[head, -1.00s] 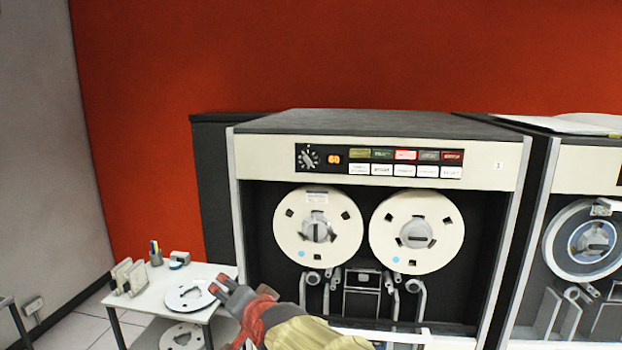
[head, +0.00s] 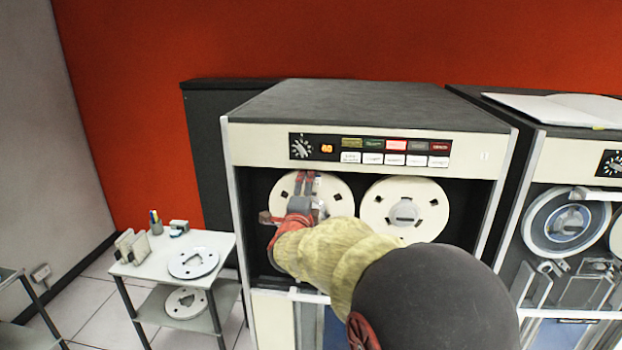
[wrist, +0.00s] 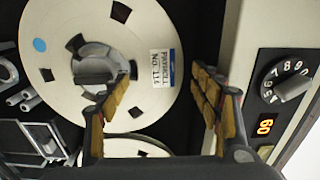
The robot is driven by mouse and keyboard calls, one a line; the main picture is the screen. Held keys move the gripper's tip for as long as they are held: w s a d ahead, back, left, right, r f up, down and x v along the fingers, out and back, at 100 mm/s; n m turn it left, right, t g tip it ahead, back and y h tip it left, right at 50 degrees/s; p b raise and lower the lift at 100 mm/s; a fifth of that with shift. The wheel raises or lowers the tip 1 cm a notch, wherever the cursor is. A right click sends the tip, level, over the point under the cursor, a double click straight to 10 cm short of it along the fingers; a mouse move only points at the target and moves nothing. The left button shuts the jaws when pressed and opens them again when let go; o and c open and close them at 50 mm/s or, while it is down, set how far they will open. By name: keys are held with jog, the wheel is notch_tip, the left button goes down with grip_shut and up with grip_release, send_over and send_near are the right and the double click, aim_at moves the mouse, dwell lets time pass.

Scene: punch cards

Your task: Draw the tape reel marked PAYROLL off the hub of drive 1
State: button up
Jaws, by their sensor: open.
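The cream tape reel marked PAYROLL (wrist: 65,22) fills the upper left of the wrist view, with its label (wrist: 160,67) facing me and a grey hub (wrist: 95,70) at its centre. In the head view it is the left reel (head: 340,188) on drive 1 (head: 470,150), partly hidden by my gripper and arm. My gripper (head: 292,200) is open in front of this reel. In the wrist view, its jaws (wrist: 163,78) stand apart, one over the hub area and one past the rim on the panel side. Contact cannot be told.
A second cream reel (head: 432,207) sits to the right on the same drive. The control panel (head: 375,150) is just above the reels. Another drive (head: 565,165) stands at the right. A small white table (head: 160,262) with a loose reel (head: 193,262) stands at the left.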

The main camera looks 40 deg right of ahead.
jog(key=b+x, duration=0.1)
jog(key=x, duration=0.2)
jog(key=shift+w+d+f, duration=0.1)
jog(key=shift+w+d, duration=0.15)
jog(key=shift+d, duration=0.05)
jog(key=shift+b+x, duration=0.45)
jog(key=shift+x, duration=0.75)
jog(key=shift+c, duration=1)
jog(key=c, duration=1.3)
jog(key=shift+r, duration=0.3)
